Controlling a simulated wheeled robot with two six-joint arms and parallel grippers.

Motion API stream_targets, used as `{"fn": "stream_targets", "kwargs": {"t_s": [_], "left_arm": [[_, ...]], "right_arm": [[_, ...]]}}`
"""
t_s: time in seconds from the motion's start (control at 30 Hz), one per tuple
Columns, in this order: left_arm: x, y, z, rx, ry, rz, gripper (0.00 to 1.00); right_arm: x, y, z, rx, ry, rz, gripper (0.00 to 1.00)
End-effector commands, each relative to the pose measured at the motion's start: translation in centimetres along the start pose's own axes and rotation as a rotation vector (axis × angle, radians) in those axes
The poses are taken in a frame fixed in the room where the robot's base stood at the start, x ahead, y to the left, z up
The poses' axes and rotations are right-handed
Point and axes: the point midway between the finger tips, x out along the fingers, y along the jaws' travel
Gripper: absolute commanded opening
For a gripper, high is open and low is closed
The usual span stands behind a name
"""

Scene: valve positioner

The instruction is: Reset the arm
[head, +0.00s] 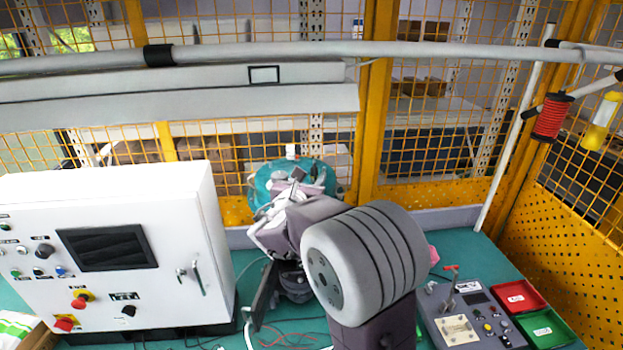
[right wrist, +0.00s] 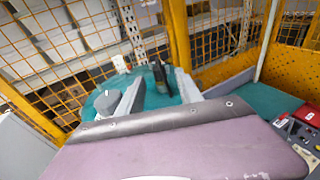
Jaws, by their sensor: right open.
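My right arm reaches in from the bottom middle of the head view, and its thick wrist hides much of what is behind it. My right gripper (head: 298,178) is in front of a teal round housing (head: 262,184), which looks like the valve's actuator. In the right wrist view the gripper (right wrist: 156,92) has its two grey fingers apart. The teal housing (right wrist: 158,101) and a dark upright part (right wrist: 160,74) show between and beyond them. Nothing is seen held; contact with the housing cannot be told. My left gripper is not in view.
A white control cabinet (head: 120,250) stands at the left. At the right are a grey control panel (head: 466,318), a red tray (head: 518,297) and a green tray (head: 546,328). Yellow mesh fencing (head: 420,110) closes the back. Thin cables lie on the teal table.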

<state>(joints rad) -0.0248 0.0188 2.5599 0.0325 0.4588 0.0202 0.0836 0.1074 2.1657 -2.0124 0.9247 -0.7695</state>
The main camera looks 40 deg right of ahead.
Motion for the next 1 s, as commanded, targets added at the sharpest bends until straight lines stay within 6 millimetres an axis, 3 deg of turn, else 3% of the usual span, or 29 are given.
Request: {"fn": "stream_targets", "kwargs": {"t_s": [0.1, 0.3, 0.43, 0.77, 0.87, 0.97, 1.0], "left_arm": [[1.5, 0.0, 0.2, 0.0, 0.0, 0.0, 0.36], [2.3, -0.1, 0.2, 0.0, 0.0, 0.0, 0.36], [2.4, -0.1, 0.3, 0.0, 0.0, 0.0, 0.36], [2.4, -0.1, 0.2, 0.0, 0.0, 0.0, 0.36], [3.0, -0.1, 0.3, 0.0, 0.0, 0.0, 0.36], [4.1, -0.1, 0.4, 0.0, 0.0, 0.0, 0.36], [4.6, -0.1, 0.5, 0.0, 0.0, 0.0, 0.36]], "right_arm": [[-2.8, 0.2, -0.4, 0.004, -0.003, 0.008, 0.43], [-6.5, 0.1, -0.3, 0.003, -0.001, 0.006, 0.43], [-7.4, 0.0, -0.2, 0.001, 0.001, 0.003, 0.43], [-7.4, -0.1, -0.3, 0.004, 0.006, -0.001, 0.43], [-7.3, -0.8, -3.4, 0.07, 0.088, -0.03, 0.43], [-7.8, -2.5, -10.3, 0.248, 0.278, -0.119, 0.43], [-8.5, -3.3, -13.7, 0.347, 0.37, -0.176, 0.43]]}}
